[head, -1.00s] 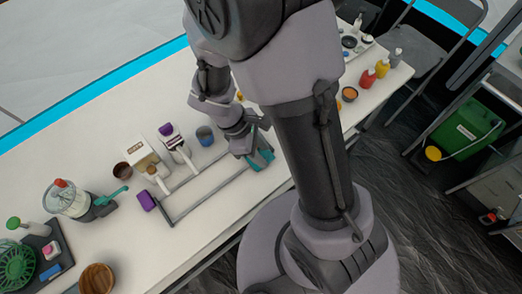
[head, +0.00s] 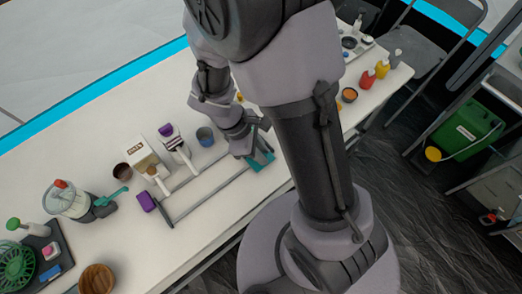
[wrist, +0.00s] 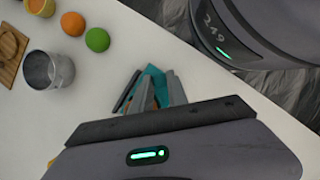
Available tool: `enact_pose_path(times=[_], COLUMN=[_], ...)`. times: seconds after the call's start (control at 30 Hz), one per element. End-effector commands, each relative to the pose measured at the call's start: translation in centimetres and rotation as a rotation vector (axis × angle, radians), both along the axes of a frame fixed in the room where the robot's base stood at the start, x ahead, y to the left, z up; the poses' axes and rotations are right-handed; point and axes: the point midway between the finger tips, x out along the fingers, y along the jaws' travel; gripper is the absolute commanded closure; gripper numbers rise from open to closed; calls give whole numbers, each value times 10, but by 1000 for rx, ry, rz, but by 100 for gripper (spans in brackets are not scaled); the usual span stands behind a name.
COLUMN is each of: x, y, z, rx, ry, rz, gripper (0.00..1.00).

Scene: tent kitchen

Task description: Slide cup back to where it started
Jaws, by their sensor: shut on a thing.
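My gripper (wrist: 152,92) is low over the white table, shut on a teal thing that shows between its grey fingers in the wrist view (wrist: 154,78). The fingers hide much of it, and I cannot tell whether it is a cup. In the head view the teal thing (head: 262,161) is at the right end of a grey bar frame, near the table's front edge. A blue-grey cup (head: 205,136) stands upright behind the frame, apart from my gripper. A purple cup (head: 165,130) and a brown cup (head: 122,171) are farther left. A grey metal cup (wrist: 48,72) shows in the wrist view.
The grey bar frame (head: 210,194) lies along the front, with a purple block (head: 146,202) at its left end. A white box (head: 143,154) stands behind it. Orange (wrist: 73,23) and green (wrist: 97,39) balls lie nearby.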

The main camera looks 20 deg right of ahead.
Motion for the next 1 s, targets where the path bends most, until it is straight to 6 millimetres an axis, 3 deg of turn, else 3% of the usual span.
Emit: enact_pose_path(times=[0.63, 1.0], x=[0, -19], y=[2, 71], z=[0, 1], rx=[0, 1], ry=[0, -1], rz=[1, 4], gripper=[100, 100])
